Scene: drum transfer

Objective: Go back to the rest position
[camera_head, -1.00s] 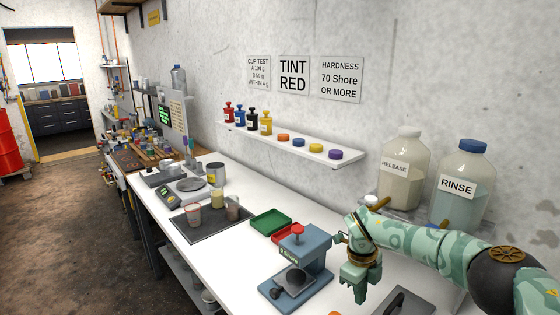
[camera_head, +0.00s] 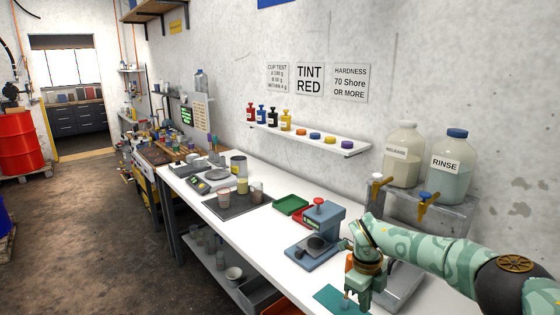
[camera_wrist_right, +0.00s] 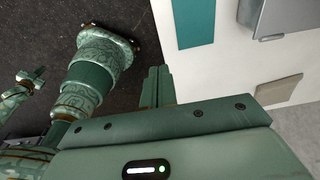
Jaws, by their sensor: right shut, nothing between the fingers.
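My right gripper (camera_head: 357,301) hangs fingers down near the front edge of the white bench (camera_head: 265,236), at the lower right of the head view. Its fingers are shut with nothing between them; they also show in the right wrist view (camera_wrist_right: 157,86), over dark floor just off the bench edge. A teal mat (camera_head: 331,299) lies on the bench beside it; the mat also shows in the right wrist view (camera_wrist_right: 196,20). My left gripper does not show in the head view.
A blue-grey hardness tester (camera_head: 318,228) stands left of my right arm. Release (camera_head: 404,160) and rinse (camera_head: 450,170) jugs stand on a rack behind it. A red drum (camera_head: 20,145) stands far left. The floor left of the bench is open.

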